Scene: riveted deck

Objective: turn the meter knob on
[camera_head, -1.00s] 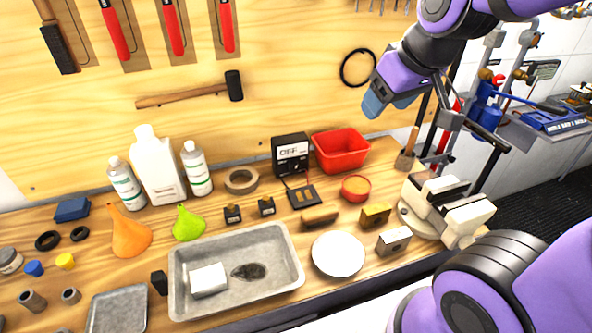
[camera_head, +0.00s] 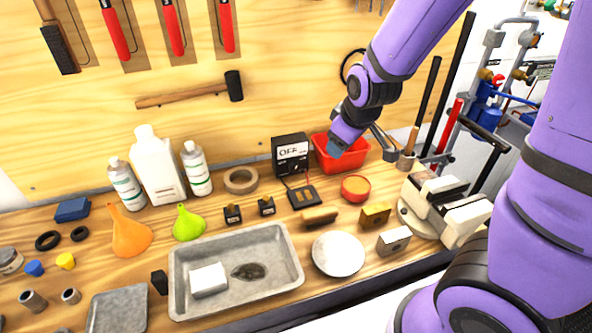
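The meter (camera_head: 291,154) is a small black box with a pale face that reads "OFF". It stands upright at the back of the workbench, against the wooden board. Its knob is too small to make out. A flat black holder (camera_head: 303,195) with wires lies in front of it.
The red bin (camera_head: 357,159) stands just right of the meter. A tape roll (camera_head: 241,181) lies to its left. A metal tray (camera_head: 180,293), a white dish (camera_head: 338,254) and a vise (camera_head: 447,205) fill the front. A hammer (camera_head: 190,95) hangs above.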

